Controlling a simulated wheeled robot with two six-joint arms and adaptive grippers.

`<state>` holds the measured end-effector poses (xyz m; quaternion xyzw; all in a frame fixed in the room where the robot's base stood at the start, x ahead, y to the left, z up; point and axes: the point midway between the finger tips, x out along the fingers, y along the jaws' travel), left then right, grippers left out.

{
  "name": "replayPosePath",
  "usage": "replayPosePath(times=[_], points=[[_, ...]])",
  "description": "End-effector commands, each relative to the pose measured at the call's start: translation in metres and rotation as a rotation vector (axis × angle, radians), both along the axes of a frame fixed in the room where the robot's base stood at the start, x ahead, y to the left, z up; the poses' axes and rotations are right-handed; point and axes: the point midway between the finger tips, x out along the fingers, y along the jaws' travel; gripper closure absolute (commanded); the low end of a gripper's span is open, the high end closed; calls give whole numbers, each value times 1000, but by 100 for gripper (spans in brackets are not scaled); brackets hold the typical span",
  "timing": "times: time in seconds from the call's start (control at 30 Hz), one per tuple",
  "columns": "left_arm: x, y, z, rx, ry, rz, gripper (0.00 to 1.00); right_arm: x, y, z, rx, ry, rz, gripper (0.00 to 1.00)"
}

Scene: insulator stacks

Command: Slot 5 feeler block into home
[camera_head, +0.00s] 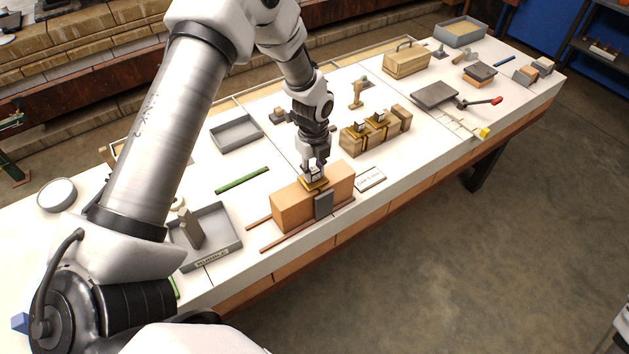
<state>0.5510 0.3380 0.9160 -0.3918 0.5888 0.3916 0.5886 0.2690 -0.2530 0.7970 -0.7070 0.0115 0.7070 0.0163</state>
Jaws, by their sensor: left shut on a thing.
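My left gripper (314,171) points down and is shut on a small white block with a brass-yellow base (315,184). I take this for the feeler block. It is at the top of a long orange-brown wooden block (291,208); I cannot tell whether it touches or sits in a slot. A dark grey plate (323,205) stands against the wooden block's front face. The fingers partly hide the held block. My right gripper is out of view.
A grey tray (233,244) with parts stands at left, and an empty grey tray (236,132) behind. A green strip (242,180) lies between them. A white label card (370,180) lies right of the wooden block. A red-handled tool (481,102) is farther right.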

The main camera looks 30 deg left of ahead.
Motion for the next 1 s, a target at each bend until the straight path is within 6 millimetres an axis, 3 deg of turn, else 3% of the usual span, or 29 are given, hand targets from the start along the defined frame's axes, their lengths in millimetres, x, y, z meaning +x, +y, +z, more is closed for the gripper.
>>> replayPosePath(times=[1.0], points=[[0, 0, 18, 0, 0, 0, 98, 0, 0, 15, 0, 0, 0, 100]])
